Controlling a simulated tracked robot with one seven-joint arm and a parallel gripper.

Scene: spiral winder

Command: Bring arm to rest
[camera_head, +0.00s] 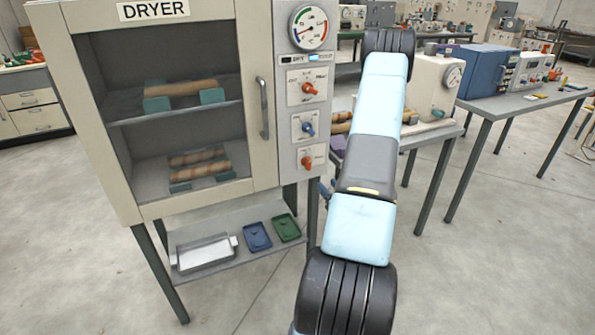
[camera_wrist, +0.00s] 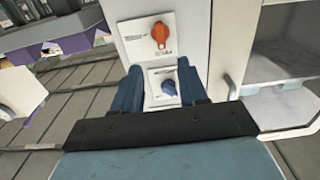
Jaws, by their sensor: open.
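My gripper (camera_wrist: 160,85) is open and empty in the wrist view, with its two blue fingers apart. A blue knob (camera_wrist: 169,88) shows between the fingers and an orange knob (camera_wrist: 159,34) shows beyond them; whether the fingers touch the panel I cannot tell. In the head view my arm (camera_head: 365,175) stretches forward, right of the dryer (camera_head: 180,205). Only a small blue part of the gripper (camera_head: 325,190) shows beside the arm, near the panel's lower end. The panel carries a gauge (camera_head: 309,27), an upper orange knob (camera_head: 310,88), a blue knob (camera_head: 308,128) and a lower orange knob (camera_head: 307,161).
The dryer's vertical handle (camera_head: 263,108) stands left of the panel. Tan rolls (camera_head: 180,88) lie on supports inside. A metal tray (camera_head: 204,253), a blue tray (camera_head: 257,236) and a green tray (camera_head: 286,228) sit below. Benches with machines (camera_head: 435,85) stand behind my arm. Floor at right is open.

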